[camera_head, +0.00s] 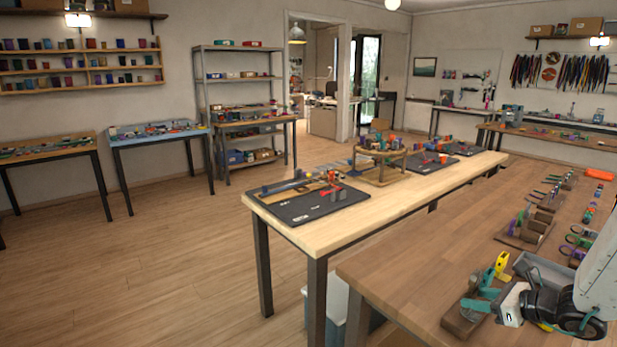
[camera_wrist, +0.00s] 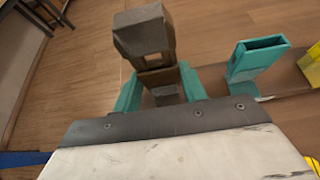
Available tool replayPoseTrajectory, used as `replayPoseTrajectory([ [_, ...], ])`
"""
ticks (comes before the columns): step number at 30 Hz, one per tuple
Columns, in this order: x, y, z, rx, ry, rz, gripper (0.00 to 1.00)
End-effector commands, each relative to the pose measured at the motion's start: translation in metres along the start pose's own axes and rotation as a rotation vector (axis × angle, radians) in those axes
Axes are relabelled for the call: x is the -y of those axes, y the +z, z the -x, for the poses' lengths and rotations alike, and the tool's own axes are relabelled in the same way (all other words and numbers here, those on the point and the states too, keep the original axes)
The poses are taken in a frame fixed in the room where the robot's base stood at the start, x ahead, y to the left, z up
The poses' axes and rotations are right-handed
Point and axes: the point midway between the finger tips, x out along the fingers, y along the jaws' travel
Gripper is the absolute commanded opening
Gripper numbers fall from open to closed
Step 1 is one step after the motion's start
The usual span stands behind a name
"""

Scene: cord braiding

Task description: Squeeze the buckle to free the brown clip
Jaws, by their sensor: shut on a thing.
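The brown clip (camera_wrist: 145,38) stands up in the middle of the wrist view, a blocky dark-brown piece with a slot opening below its top. My gripper (camera_wrist: 160,88) has teal fingers on both sides of the clip's lower part and is shut on it. In the head view my gripper (camera_head: 480,298) is low over the near left end of a wooden board (camera_head: 458,322). The clip cannot be made out clearly there. Whether its buckle halves are joined or apart cannot be told; its base is hidden by my gripper's dark plate.
A teal buckle (camera_wrist: 258,60) and a yellow one (camera_wrist: 300,62) stand to the right in the wrist view; the yellow one (camera_head: 502,262) also shows behind my gripper. A grey tray (camera_head: 545,268) lies close by. The table (camera_head: 400,268) is clear to the left.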

Motion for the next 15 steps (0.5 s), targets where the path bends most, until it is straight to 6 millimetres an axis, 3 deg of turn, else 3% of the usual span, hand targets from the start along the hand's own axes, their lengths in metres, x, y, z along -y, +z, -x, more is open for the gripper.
replayPoseTrajectory([
  [1,0.0000,0.0000,0.0000,-0.001,0.000,0.000,0.47],
  [3,0.0000,0.0000,0.0000,-0.001,0.000,0.000,0.62],
  [15,0.0005,0.0001,0.0071,0.000,-0.001,0.000,0.62],
])
